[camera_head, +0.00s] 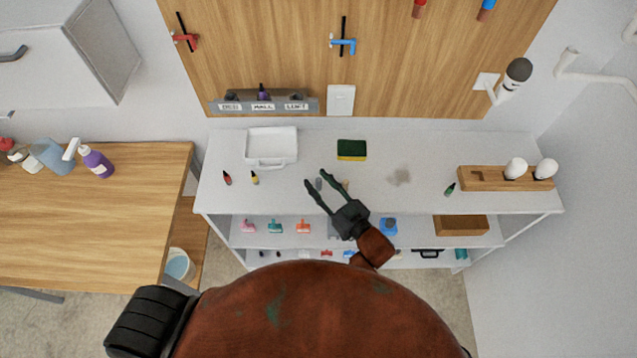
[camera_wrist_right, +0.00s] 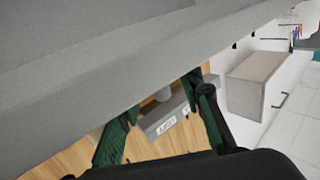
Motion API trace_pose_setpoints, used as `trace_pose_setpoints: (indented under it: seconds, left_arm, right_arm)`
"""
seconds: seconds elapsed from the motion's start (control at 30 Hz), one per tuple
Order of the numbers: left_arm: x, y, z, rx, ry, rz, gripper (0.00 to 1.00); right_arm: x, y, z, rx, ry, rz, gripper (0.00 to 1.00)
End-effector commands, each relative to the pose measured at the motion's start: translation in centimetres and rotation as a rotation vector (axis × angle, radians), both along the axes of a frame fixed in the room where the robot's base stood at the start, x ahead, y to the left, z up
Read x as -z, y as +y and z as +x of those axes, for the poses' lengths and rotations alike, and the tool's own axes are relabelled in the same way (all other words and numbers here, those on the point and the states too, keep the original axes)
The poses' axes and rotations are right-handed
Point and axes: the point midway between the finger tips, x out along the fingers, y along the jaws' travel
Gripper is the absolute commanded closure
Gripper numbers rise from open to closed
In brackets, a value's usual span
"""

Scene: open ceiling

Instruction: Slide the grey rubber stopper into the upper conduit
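A small grey stopper (camera_head: 318,184) stands on the white worktop near its middle. My right gripper (camera_head: 314,178) reaches over the worktop with its fingers spread, one on each side of the stopper. White conduit pipes run on the right wall; one open end (camera_head: 569,56) shows at the upper right, and another pipe (camera_head: 630,32) is cut by the picture edge. I cannot tell which is the upper conduit. My left gripper is out of view.
The white worktop (camera_head: 400,200) also holds a white tray (camera_head: 271,161), a sponge (camera_head: 352,149), small bottles and a wooden holder (camera_head: 480,180) with white bulbs. A small tan item (camera_head: 345,186) is close to the right finger. A labelled rack (camera_head: 264,107) stands behind.

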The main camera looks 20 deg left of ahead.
Motion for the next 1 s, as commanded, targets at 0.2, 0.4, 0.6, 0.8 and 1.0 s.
trace_pose_setpoints:
  seconds: [0.2,0.4,0.6,0.8,1.0]
  left_arm:
    - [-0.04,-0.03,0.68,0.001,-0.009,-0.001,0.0]
    - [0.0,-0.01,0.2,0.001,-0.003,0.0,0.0]
    - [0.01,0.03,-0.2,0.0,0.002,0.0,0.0]
    - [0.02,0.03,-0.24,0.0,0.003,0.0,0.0]
    - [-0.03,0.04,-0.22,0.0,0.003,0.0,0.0]
  right_arm:
    - [0.02,0.25,0.16,0.0,0.001,0.0,0.66]
    - [0.02,0.22,0.15,0.0,0.001,0.0,0.76]
    - [0.03,0.21,0.15,0.0,0.001,0.0,0.9]
    - [0.02,0.21,0.15,0.0,0.001,0.001,1.0]
    - [-0.02,0.2,0.15,0.0,0.001,0.0,1.0]
